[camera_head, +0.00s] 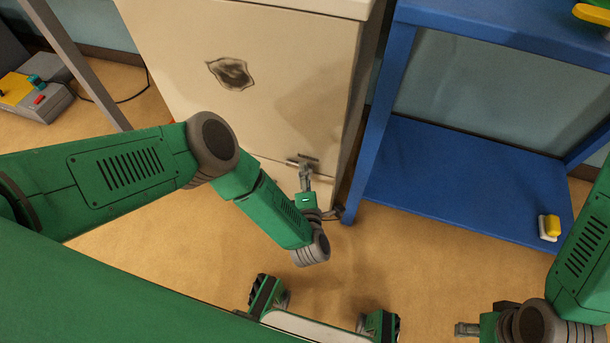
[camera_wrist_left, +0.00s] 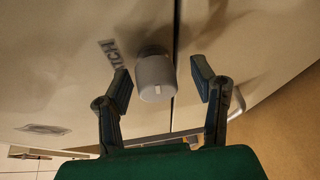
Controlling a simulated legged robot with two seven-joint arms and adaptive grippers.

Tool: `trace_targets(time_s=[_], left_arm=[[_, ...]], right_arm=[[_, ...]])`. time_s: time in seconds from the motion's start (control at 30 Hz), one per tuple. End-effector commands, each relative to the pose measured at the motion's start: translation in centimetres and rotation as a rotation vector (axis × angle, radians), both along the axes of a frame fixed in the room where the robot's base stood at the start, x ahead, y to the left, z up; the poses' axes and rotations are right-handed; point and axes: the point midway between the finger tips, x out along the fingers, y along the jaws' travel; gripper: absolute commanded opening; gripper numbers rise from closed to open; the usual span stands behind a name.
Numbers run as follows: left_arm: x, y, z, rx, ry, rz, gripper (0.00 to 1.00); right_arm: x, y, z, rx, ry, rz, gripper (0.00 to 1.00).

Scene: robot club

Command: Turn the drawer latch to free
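The drawer latch is a pale grey round knob (camera_wrist_left: 155,78) with a small white mark, in the left wrist view. It sits beside a dark seam on the cream cabinet front. Printed letters (camera_wrist_left: 108,50), partly hidden, end in "TCH" beside it. My left gripper (camera_wrist_left: 162,84) is open, with one finger on each side of the knob and a visible gap to each. In the head view my left gripper (camera_head: 306,165) is low at the cabinet's (camera_head: 270,60) front, where it hides most of the latch. My right gripper (camera_head: 467,329) is at the bottom right, far from the cabinet; its opening cannot be made out.
A blue shelf unit (camera_head: 460,175) stands just right of the cabinet, its post close to my left gripper. A yellow-and-white item (camera_head: 550,227) lies on its lower shelf. A grey box with yellow (camera_head: 35,95) is on the floor at left. Open floor lies in front.

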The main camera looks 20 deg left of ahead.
Motion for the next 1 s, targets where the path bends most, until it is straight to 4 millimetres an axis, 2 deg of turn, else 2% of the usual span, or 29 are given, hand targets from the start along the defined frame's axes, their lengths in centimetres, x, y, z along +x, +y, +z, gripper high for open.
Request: trace_targets(time_s=[0.17, 0.53, 0.7, 1.0], left_arm=[[-0.9, -0.4, 0.1, 0.000, 0.001, -0.001, 0.52], [-6.2, -2.4, 0.6, -0.001, 0.004, -0.002, 0.52], [-7.0, -2.7, 0.8, 0.000, 0.002, 0.000, 0.52], [-7.0, -2.7, 0.8, 0.001, 0.001, 0.000, 0.52]], right_arm=[[-0.1, 0.0, 0.1, 0.000, -0.002, 0.000, 0.40], [-0.1, 0.0, 0.1, 0.000, -0.002, 0.000, 0.40], [-0.1, 0.0, 0.1, 0.000, -0.002, 0.000, 0.40], [0.0, 0.0, 0.0, 0.000, -0.001, 0.000, 0.40]])
